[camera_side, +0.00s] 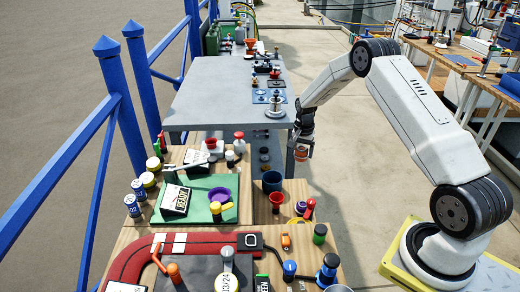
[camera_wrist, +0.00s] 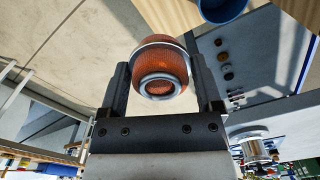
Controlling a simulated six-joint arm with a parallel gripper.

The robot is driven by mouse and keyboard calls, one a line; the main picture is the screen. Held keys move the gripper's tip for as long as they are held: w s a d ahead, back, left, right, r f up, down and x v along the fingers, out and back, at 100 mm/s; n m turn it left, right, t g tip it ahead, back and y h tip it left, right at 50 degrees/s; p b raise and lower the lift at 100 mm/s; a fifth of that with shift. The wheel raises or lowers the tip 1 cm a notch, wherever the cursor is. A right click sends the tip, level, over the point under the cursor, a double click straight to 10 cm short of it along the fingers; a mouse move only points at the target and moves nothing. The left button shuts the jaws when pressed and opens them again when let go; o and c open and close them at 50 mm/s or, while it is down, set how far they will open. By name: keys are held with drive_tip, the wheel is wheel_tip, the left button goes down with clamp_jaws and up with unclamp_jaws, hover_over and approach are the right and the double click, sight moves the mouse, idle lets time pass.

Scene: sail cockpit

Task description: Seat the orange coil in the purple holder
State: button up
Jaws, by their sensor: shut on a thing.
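My gripper (camera_side: 303,143) is shut on the orange coil (camera_side: 301,154), to the right of the grey table and above floor level. In the wrist view, the orange coil (camera_wrist: 161,70) sits between the two fingers of my gripper (camera_wrist: 163,85), with a pale ring at its near end. The purple holder (camera_side: 219,194) looks like a small open bowl on the green mat, left of and nearer the camera than my gripper. It is apart from the coil and does not show in the wrist view.
A dark blue cup (camera_side: 272,182) and a red cup (camera_side: 277,201) stand on the wooden bench right of the green mat (camera_side: 188,212). A box (camera_side: 175,200), jars and knobs crowd the mat's left. The grey table (camera_side: 215,88) lies behind; blue railing (camera_side: 124,105) runs at left.

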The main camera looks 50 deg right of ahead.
sight(302, 148)
wheel_tip(302, 148, up, 14)
drive_tip(key=w+a+n, duration=0.2)
drive_tip(key=w+a, duration=0.1)
drive_tip(key=a, duration=1.3)
drive_tip(key=w+a+n, duration=0.2)
drive_tip(key=w+a, duration=0.1)
drive_tip(key=a, duration=1.3)
drive_tip(key=shift+s+a+f, duration=0.1)
drive_tip(key=shift+a+f, duration=0.1)
drive_tip(key=shift+f, duration=0.75)
drive_tip(key=shift+s+a+f, duration=0.1)
drive_tip(key=shift+a+f, duration=0.05)
drive_tip(key=shift+f, duration=0.75)
drive_tip(key=shift+s+a+f, duration=0.1)
drive_tip(key=shift+a+f, duration=0.1)
drive_tip(key=shift+f, duration=0.75)
drive_tip(key=shift+f, duration=0.15)
drive_tip(key=shift+f, duration=2.7)
drive_tip(key=shift+f, duration=0.4)
drive_tip(key=o, duration=1.1)
